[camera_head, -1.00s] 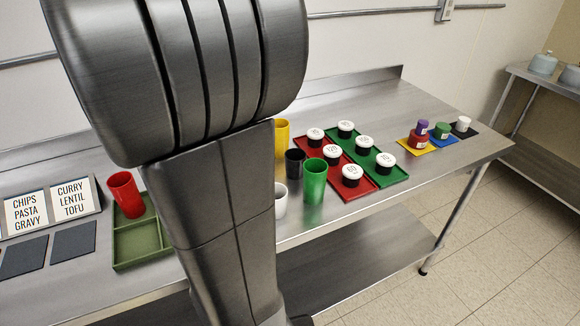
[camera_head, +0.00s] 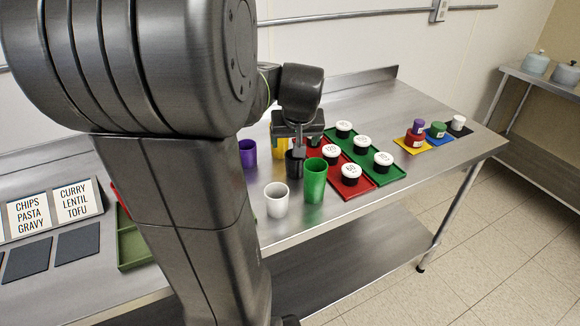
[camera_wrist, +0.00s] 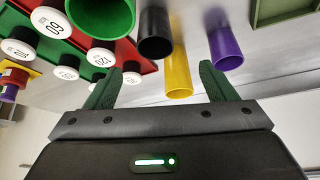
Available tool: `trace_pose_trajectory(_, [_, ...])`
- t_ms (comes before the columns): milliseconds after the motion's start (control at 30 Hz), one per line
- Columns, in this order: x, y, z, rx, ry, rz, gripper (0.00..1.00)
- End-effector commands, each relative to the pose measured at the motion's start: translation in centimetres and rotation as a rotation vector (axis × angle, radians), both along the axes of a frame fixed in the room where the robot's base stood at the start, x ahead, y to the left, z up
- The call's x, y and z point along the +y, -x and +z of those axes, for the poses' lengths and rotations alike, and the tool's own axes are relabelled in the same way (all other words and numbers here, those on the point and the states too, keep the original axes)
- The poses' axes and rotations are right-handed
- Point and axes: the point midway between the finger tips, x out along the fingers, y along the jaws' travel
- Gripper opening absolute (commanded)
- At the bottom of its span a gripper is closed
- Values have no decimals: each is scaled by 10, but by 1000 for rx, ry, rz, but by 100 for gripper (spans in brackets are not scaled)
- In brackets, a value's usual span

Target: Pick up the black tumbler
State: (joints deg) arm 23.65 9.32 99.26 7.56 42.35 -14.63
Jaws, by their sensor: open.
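The black tumbler (camera_head: 292,168) stands upright on the steel counter, between the white cup and the red tray and just behind the green tumbler. My gripper (camera_head: 298,146) is over and around its top in the head view, hiding part of it. In the wrist view the black tumbler (camera_wrist: 154,32) is at the top centre, beyond the open, empty fingers of my gripper (camera_wrist: 160,82). Its mouth faces the camera and lies apart from both fingers. I cannot tell the exact gap.
The green tumbler (camera_head: 315,184), white cup (camera_head: 276,203), purple tumbler (camera_head: 247,154) and yellow tumbler (camera_wrist: 178,77) stand close around it. Red (camera_head: 333,180) and green (camera_head: 392,176) trays hold white-lidded jars at right.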

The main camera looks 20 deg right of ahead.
Motion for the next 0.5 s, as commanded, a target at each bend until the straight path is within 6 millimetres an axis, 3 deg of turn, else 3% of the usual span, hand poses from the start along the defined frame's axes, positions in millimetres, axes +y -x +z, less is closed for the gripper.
trace_pose_trajectory(167, [-9,1,-9,0,-1,-25,78])
trace_pose_trajectory(500, [-16,-27,-60,2,-2,-22,78])
